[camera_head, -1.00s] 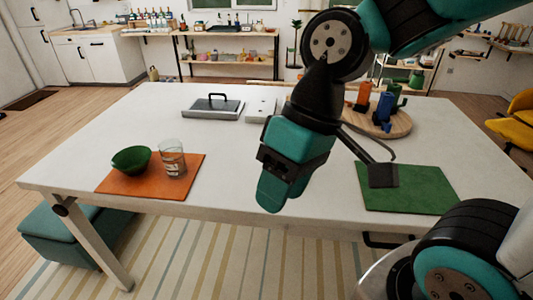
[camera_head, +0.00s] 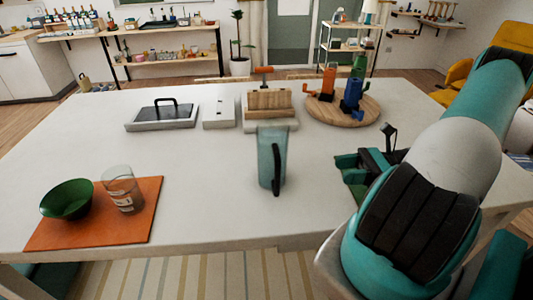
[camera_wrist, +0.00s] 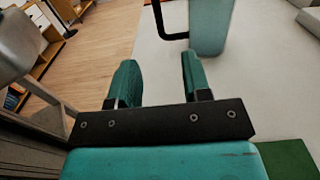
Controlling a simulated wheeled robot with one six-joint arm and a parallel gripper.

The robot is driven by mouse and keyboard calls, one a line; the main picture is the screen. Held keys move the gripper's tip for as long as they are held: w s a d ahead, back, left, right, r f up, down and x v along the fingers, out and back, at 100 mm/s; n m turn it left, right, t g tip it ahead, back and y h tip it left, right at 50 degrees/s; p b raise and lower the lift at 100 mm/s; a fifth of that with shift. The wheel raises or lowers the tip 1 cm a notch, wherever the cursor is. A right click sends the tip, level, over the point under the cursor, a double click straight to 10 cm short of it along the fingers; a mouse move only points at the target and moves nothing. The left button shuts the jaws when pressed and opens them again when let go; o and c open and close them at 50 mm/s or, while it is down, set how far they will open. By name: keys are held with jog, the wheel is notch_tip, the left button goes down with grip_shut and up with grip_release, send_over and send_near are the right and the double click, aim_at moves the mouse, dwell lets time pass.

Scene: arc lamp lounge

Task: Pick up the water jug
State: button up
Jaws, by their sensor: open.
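The water jug (camera_head: 268,158) is a tall translucent teal pitcher with a dark handle, standing upright on the white table near its middle. In the wrist view its lower part (camera_wrist: 209,28) shows beyond my fingers, with the black handle to its left. My gripper (camera_wrist: 158,82) is open and empty, and the jug is apart from it, ahead of the right finger. In the head view my gripper (camera_head: 347,173) is to the right of the jug, partly hidden by my arm.
An orange mat (camera_head: 90,233) with a green bowl (camera_head: 67,198) and a glass (camera_head: 122,190) lies at left. Behind the jug are a wooden block (camera_head: 269,101) and a round board (camera_head: 320,113) with mills. A green mat (camera_wrist: 288,160) lies near my gripper.

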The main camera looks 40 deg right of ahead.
jog(key=p, duration=0.4)
send_over(277, 195)
jog(key=w+d+v, duration=0.1)
jog(key=v, duration=0.4)
jog(key=p+x, duration=0.2)
jog(key=x, duration=0.1)
jog(key=p+x, duration=0.1)
jog(key=shift+s+a+r, duration=0.1)
jog(key=shift+a+r, duration=0.3)
jog(key=shift+a, duration=0.1)
jog(key=shift+a+f, duration=0.15)
jog(key=shift+a, duration=0.05)
grip_shut()
